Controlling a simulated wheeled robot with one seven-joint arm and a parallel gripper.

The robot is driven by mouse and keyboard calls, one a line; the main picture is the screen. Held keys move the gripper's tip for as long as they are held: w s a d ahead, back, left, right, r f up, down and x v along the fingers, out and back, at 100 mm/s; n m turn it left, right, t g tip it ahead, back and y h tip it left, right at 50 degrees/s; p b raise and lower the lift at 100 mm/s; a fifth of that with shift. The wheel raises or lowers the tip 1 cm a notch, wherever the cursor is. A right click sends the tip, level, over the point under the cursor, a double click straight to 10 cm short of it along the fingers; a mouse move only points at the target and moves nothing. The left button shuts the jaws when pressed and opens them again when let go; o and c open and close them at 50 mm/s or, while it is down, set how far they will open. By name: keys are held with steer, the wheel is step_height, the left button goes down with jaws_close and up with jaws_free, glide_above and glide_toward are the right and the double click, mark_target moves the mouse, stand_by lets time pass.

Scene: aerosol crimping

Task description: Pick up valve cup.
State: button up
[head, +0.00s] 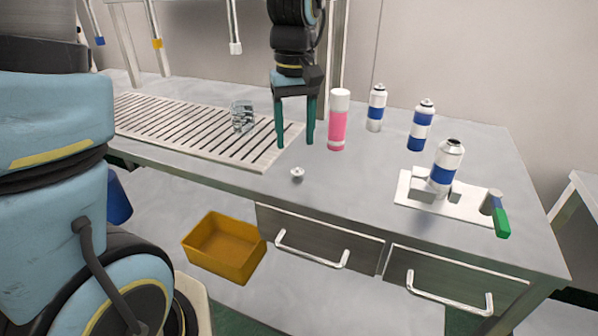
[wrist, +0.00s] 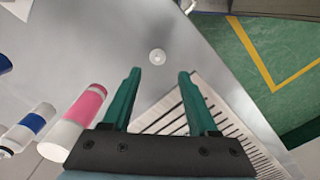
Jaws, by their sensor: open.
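The valve cup (head: 297,174) is a small pale metal piece on the bare table near its front edge. In the wrist view the valve cup (wrist: 157,56) lies beyond my fingertips, about midway between the lines of the two fingers. My gripper (head: 295,143) has two green fingers, points down above the table behind the valve cup, and is open and empty. In the wrist view my gripper (wrist: 160,75) shows its fingers wide apart, with nothing between them. The gripper and the valve cup are apart.
A pink can (head: 338,122) with a white cap stands just right of my gripper. Blue-and-white cans (head: 376,110) (head: 421,128) stand farther right. Another can (head: 446,165) sits in a white fixture (head: 412,197) with a green-handled lever. A slatted rack (head: 190,130) lies left, a glass piece (head: 242,117) on it.

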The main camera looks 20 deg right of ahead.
mark_target(297, 169)
step_height(297, 169, down, 7)
steer(key=shift+d+f+p, duration=0.15)
steer(key=shift+f+p, duration=0.05)
steer(key=shift+p, duration=0.45)
jaws_close()
